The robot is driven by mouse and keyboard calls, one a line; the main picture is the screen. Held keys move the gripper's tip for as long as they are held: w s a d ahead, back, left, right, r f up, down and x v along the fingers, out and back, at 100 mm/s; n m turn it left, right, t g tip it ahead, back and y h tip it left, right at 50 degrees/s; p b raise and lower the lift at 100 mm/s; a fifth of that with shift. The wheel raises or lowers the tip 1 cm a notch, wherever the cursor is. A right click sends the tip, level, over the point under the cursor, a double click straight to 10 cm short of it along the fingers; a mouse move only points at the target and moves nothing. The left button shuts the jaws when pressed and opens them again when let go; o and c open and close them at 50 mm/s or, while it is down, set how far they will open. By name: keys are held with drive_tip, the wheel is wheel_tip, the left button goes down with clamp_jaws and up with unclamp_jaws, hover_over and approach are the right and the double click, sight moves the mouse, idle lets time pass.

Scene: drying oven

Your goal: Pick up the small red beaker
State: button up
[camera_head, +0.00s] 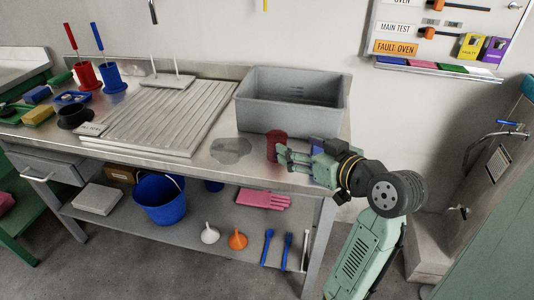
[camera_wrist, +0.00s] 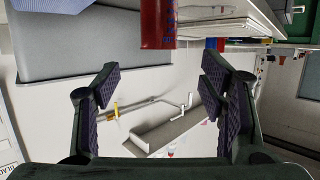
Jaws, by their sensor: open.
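The small red beaker (camera_head: 276,141) stands upright near the front right of the steel bench, in front of the grey basin. My gripper (camera_head: 284,156) comes in from the right at bench height, its fingertips close to the beaker and overlapping its lower right side in the head view. In the wrist view the red beaker (camera_wrist: 158,22) is at the top centre, in line with the gap between the fingers but beyond their tips. My gripper (camera_wrist: 161,88) is open there, with nothing between its fingers. Whether a finger touches the beaker cannot be told.
The grey basin (camera_head: 290,98) stands behind the beaker. A blue object (camera_head: 318,143) is partly hidden behind my gripper. A grey puddle-like patch (camera_head: 231,150) lies left of the beaker. A ridged draining board (camera_head: 165,117) fills the bench's middle. The bench's front edge is close below the beaker.

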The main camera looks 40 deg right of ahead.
sight(272, 134)
drive_tip(key=p+x, duration=0.2)
drive_tip(key=x, duration=0.8)
drive_tip(key=shift+w+p, duration=0.1)
drive_tip(key=shift+p, duration=0.25)
drive_tip(key=shift+c, duration=0.5)
drive_tip(key=c, duration=0.9)
drive_tip(key=shift+o, duration=0.2)
